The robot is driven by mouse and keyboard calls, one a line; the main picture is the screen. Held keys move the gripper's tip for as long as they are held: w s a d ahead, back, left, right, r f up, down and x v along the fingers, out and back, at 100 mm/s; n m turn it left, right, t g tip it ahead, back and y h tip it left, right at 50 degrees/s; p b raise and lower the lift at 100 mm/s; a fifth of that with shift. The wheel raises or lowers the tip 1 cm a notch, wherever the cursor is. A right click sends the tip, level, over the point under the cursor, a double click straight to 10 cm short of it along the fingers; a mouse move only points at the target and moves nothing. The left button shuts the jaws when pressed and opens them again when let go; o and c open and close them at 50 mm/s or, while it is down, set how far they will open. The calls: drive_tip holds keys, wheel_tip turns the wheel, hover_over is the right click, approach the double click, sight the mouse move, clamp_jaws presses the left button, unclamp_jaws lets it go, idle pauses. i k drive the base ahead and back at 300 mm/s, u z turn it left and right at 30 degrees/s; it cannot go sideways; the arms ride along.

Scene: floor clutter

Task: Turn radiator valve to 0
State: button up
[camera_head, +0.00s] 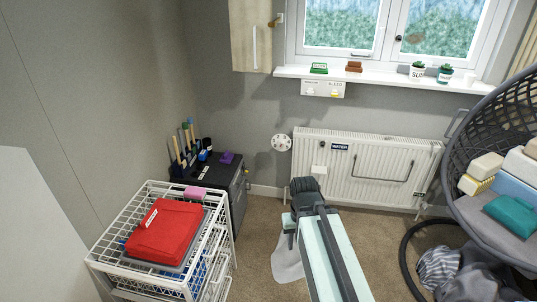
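A white radiator (408,148) stands against the wall under the window, with a label and a dark bar on its front. A round white dial (281,142) with dark marks, which looks like the radiator valve, is just left of the radiator's upper left corner. Its setting is too small to read. My pale green and dark arm reaches up from the bottom middle. Its dark far end is in front of the radiator's lower left, below and right of the dial and apart from it in the picture. My gripper's fingers cannot be made out.
A white wire rack (101,260) with a red folded cloth (166,231) stands at left, beside a black cabinet (237,190) with tools on top. A hanging chair (470,140) with boxes is at right.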

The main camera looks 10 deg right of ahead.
sight(280, 143)
drive_tip(key=z, duration=0.15)
drive_tip(key=i, duration=0.8)
drive_tip(key=z, duration=1.75)
drive_tip(key=i, duration=1.45)
drive_tip(key=u, duration=3.05)
drive_tip(key=i, duration=0.1)
drive_tip(key=u, duration=0.7)
